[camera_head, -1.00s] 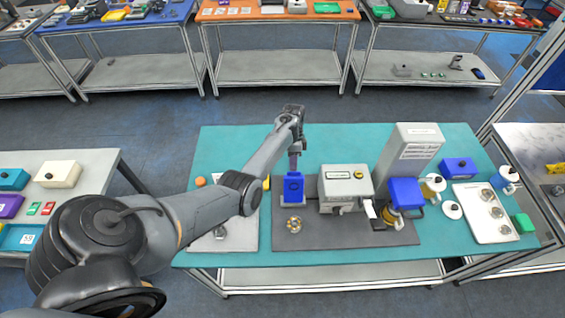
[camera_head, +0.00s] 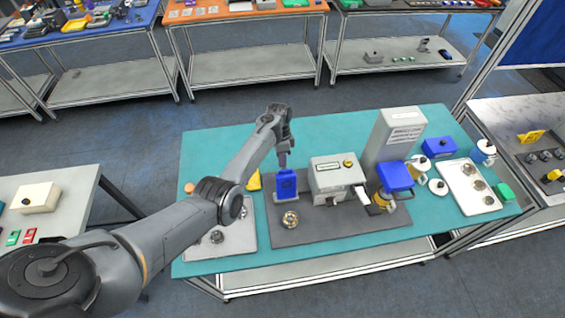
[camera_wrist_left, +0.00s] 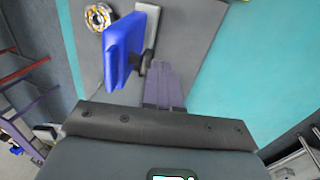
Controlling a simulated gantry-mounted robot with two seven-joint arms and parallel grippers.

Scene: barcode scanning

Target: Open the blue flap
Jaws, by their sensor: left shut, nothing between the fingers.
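An upright blue panel, which I take as the blue flap (camera_head: 286,184), stands on the left part of a dark grey mat (camera_head: 335,224). My left gripper (camera_head: 283,165) comes down from behind it, with the tips near its top edge. In the left wrist view the blue flap (camera_wrist_left: 122,52) stands beside my shut, empty fingers (camera_wrist_left: 160,72). A small dark part (camera_wrist_left: 147,58) lies between the flap and the fingertips; I cannot tell if they touch. My right gripper is not in view.
A brass ring-shaped part (camera_head: 290,219) lies before the flap. To its right are a grey machine (camera_head: 336,176), a tall grey box (camera_head: 395,138) and a blue-topped device (camera_head: 395,176). A white tray (camera_head: 478,203) is further right. The teal table (camera_head: 225,150) is clear behind my gripper.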

